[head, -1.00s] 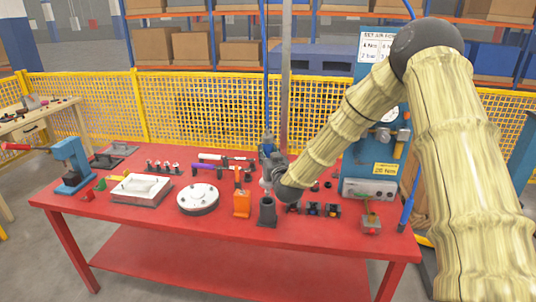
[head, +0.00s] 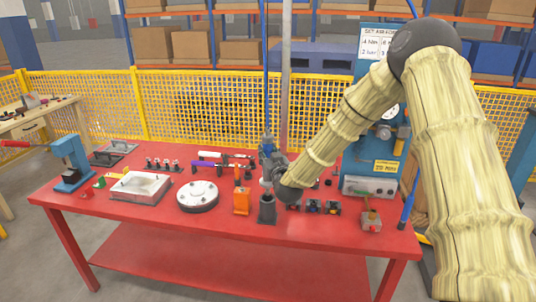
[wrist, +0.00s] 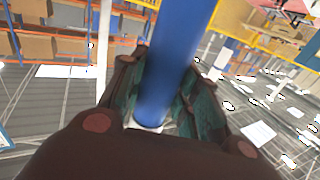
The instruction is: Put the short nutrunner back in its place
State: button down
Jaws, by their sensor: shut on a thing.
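My gripper (head: 269,162) is shut on the blue nutrunner (head: 266,145), which stands about upright above the table. In the wrist view the blue body of the nutrunner (wrist: 178,60) runs between the finger pads of my gripper (wrist: 155,100). A dark grey cup-shaped holder (head: 267,210) stands on the red table just below the tool. The tool's lower end shows close above the holder's mouth; I cannot tell whether it is inside the rim. My fingers and wrist hide part of the tool.
An orange holder (head: 241,202) stands just left of the grey one. A round white flange (head: 197,195) and a pale housing (head: 141,187) lie further left. Small dark fixtures (head: 322,207) sit right of the holder. A blue panel (head: 368,160) rises at the right. The red table's (head: 180,228) front strip is clear.

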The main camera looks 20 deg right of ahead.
jog(key=shift+f+b, duration=2.3)
jog(key=shift+f, duration=0.95)
dwell(1.7)
jog(key=c, duration=1)
grip_release()
jog(key=shift+o, duration=0.2)
jog(key=shift+f, duration=0.1)
jog(key=s+a, duration=0.1)
jog(key=s, duration=1.1)
jog(key=shift+a, duration=0.15)
